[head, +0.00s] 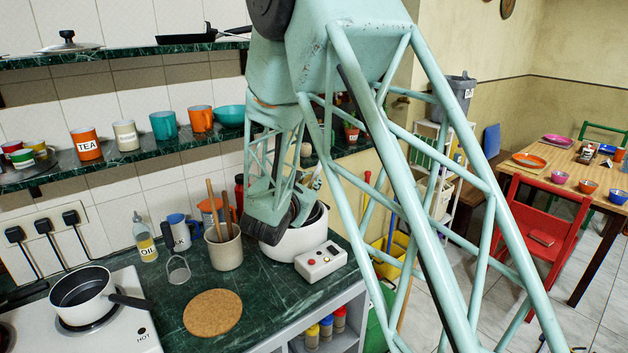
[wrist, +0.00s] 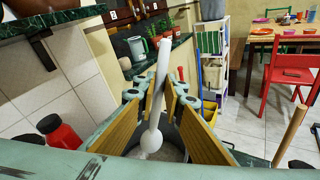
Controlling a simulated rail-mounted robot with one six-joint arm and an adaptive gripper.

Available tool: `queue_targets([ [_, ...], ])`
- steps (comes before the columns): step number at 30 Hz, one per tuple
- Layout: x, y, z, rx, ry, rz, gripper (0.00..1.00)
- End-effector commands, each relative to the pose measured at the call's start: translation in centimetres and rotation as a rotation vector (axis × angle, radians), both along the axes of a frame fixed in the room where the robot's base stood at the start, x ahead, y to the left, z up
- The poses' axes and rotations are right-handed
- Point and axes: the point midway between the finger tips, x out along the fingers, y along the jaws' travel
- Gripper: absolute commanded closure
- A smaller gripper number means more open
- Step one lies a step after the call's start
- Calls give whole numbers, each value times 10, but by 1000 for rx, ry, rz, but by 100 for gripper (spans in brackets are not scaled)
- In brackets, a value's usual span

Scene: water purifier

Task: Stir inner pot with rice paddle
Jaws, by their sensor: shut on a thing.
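The white cooker (head: 296,240) stands on the green counter, partly hidden by my arm. The dark rim of its inner pot (head: 318,217) shows at the right of its opening. In the wrist view the grey inner pot (wrist: 172,154) lies below my fingers, its contents unclear. My gripper (wrist: 161,101), with wood-coloured pads, is shut on the white rice paddle (wrist: 162,72). The paddle stands nearly upright, its handle rising above the fingers and its lower end over or in the pot. I cannot tell whether it touches the bottom. My gripper is largely hidden in the head view.
A small white control box (head: 321,262) sits close in front of the cooker. A utensil crock (head: 223,248) with wooden handles stands left of it. A cork mat (head: 212,312), an oil bottle (head: 144,240) and a saucepan (head: 84,294) are further left. A shelf (head: 170,148) runs above.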

Motion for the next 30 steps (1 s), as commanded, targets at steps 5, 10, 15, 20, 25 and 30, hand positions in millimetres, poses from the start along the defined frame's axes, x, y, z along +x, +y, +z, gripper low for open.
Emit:
queue_targets([
  [5,0,4,-12,0,0,0,98],
  [10,-1,8,-21,0,0,0,98],
  [15,-1,12,-31,0,0,1,98],
  [20,-2,16,-39,-1,1,1,98],
  [25,-2,20,-48,-1,0,0,98],
  [30,-3,22,-54,-1,0,0,98],
])
